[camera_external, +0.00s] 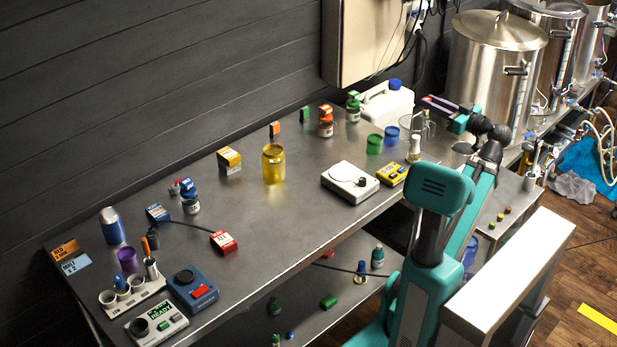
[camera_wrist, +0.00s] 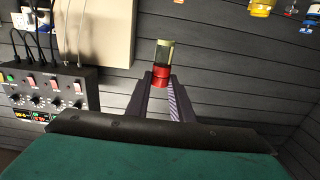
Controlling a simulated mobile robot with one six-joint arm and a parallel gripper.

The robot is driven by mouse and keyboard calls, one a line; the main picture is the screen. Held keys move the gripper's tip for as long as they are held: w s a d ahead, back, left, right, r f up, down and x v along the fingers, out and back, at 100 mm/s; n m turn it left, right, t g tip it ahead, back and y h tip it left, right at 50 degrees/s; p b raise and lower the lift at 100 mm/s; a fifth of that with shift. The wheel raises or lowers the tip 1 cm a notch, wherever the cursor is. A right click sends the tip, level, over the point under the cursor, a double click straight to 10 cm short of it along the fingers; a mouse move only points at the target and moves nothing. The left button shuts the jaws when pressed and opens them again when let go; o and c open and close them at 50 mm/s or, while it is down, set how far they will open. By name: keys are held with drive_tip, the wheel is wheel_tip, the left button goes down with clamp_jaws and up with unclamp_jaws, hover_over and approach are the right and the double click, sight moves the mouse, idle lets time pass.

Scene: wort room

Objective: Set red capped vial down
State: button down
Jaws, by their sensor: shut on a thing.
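The red capped vial (camera_wrist: 164,56) shows in the wrist view, with its red cap (camera_wrist: 160,76) between my fingertips and its clear body, dark inside near the cap, sticking out beyond them. My gripper (camera_wrist: 161,84) is shut on the vial at the cap end. In the external view my gripper (camera_external: 439,106) is raised above the far right end of the steel bench (camera_external: 300,205), near the wall box. The vial is too small there to make out clearly. It is off the bench surface.
A glass beaker (camera_external: 430,127), green cup (camera_external: 374,144), blue cup (camera_external: 391,135) and white jug (camera_external: 388,104) stand near my gripper. A white scale (camera_external: 350,182) and yellow box (camera_external: 391,174) lie nearer. Steel kettles (camera_external: 492,75) stand right. The bench middle has bare room.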

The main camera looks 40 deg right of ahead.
drive_tip(key=s+d+f+m+h+b, duration=0.1)
drive_tip(key=s+d+f+h+b, duration=0.1)
drive_tip(key=s+f+b, duration=0.9)
drive_tip(key=s+d+f+m+h+b, duration=0.1)
drive_tip(key=s+d+f+b, duration=0.1)
drive_tip(key=s+f+b, duration=1)
wheel_tip(320, 180, down, 3)
drive_tip(key=shift+s+h, duration=0.4)
drive_tip(key=shift+d+r, duration=0.1)
drive_tip(key=shift+m, duration=0.3)
drive_tip(key=d+p, duration=0.1)
drive_tip(key=w+d+p, duration=0.1)
drive_tip(key=d+p, duration=0.3)
drive_tip(key=shift+w+d, duration=0.25)
drive_tip(key=d+p, duration=0.1)
drive_tip(key=p, duration=0.7)
drive_tip(key=shift+d+p, duration=0.35)
drive_tip(key=p, duration=0.5)
drive_tip(key=shift+w+d+f, duration=0.15)
drive_tip(key=shift+w+f, duration=0.05)
drive_tip(key=p, duration=0.4)
drive_tip(key=shift+w+f, duration=0.1)
drive_tip(key=shift+w, duration=0.1)
